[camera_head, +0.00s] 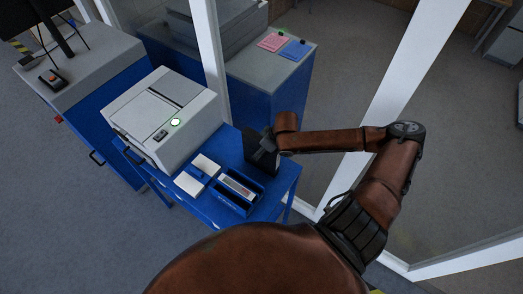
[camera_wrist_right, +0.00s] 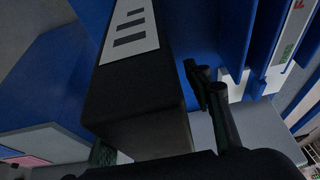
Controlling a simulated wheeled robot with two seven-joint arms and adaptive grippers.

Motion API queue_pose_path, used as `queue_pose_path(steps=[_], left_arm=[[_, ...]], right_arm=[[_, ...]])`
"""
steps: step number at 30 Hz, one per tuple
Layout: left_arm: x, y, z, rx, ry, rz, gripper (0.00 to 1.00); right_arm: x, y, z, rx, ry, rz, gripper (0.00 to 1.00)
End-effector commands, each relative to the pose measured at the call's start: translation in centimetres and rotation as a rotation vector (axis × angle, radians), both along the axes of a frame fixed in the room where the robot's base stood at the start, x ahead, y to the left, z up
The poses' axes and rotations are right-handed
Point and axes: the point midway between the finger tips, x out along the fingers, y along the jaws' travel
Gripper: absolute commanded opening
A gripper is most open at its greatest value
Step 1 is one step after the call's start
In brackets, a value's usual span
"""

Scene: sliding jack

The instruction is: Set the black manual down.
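In the head view the black manual (camera_head: 261,158) stands upright and slightly tilted at the right end of the blue table. My right gripper (camera_head: 268,141) is right at its upper edge. In the right wrist view the manual (camera_wrist_right: 135,105) fills the centre left, with a white label with dark bars (camera_wrist_right: 128,32) on its face. Dark finger parts of my right gripper (camera_wrist_right: 212,95) show along its right side, very close to it. A firm grip on both sides is not clear, and I cannot tell whether the manual's bottom touches the table. My left gripper is not in view.
On the blue table (camera_head: 278,203) are a white printer-like machine (camera_head: 165,115), white cards on a blue holder (camera_head: 198,174) and a blue open tray (camera_head: 238,190). White posts frame a partition behind. A cabinet (camera_head: 270,72) beyond holds pink and blue pads.

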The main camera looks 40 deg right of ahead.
Motion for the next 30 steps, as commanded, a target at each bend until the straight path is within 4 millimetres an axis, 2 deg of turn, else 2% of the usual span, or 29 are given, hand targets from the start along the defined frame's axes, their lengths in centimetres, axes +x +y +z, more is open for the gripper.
queue_pose_path(steps=[7, 11, 24, 30], left_arm=[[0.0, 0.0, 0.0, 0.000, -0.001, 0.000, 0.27], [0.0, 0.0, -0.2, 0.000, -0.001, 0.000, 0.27], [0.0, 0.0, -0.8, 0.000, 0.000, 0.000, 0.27], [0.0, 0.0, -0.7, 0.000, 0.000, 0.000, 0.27]], right_arm=[[0.0, 0.0, 0.1, 0.000, 0.000, 0.000, 0.46], [-0.3, -0.1, 0.9, -0.001, 0.000, 0.001, 0.46], [-3.3, -1.1, 8.4, -0.006, 0.000, 0.001, 0.46], [-4.1, -1.3, 10.4, -0.003, 0.001, -0.001, 0.46]])
